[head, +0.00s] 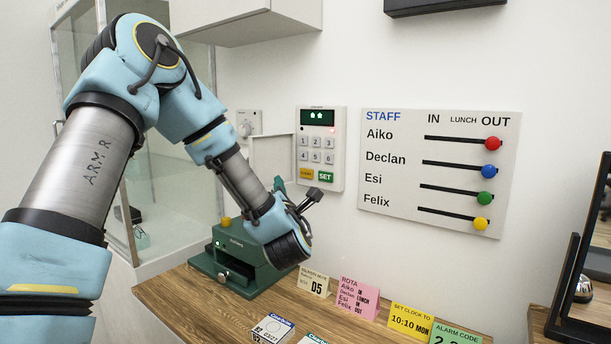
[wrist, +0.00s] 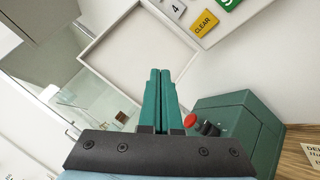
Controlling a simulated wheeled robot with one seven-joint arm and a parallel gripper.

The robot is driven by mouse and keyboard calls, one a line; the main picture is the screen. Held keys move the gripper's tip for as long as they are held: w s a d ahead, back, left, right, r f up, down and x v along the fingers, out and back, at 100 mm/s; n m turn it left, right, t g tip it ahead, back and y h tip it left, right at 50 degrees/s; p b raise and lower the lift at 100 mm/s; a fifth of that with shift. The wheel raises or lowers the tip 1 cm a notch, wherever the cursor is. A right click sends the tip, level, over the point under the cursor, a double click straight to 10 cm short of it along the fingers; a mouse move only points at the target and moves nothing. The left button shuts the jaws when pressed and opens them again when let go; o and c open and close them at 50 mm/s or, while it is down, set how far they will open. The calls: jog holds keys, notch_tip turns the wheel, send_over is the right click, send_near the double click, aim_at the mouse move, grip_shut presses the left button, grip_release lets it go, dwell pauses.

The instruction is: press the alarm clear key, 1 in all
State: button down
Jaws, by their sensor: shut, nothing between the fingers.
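The alarm keypad (head: 320,150) is a white panel on the wall with a dark green display, number keys, and a red light. Its clear key (head: 306,174) is yellow, at the lower left, beside the green SET key (head: 325,176). In the wrist view the clear key (wrist: 203,24) shows at the upper right, with SET partly cut off. My gripper (head: 279,184) is mostly hidden behind my arm in the head view. In the wrist view its green fingers (wrist: 160,72) are together and empty. The clear key lies above and right of the fingertips, apart from them.
A pale framed panel (wrist: 140,50) is left of the keypad. A staff board (head: 440,170) hangs to the right. Several cards, including a pink rota (head: 357,298), stand on the counter.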

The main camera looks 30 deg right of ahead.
send_near(300, 169)
jog(key=w, duration=0.4)
jog(key=shift+w+d+r, duration=0.15)
jog(key=shift+d+r, duration=0.25)
jog(key=shift+r, duration=0.2)
jog(key=shift+w+d+f, duration=0.1)
jog(key=shift+d, duration=0.05)
dwell(1.8)
jog(key=shift+w+d+b, duration=0.1)
jog(key=shift+d+b, duration=0.1)
jog(key=shift+b, duration=0.25)
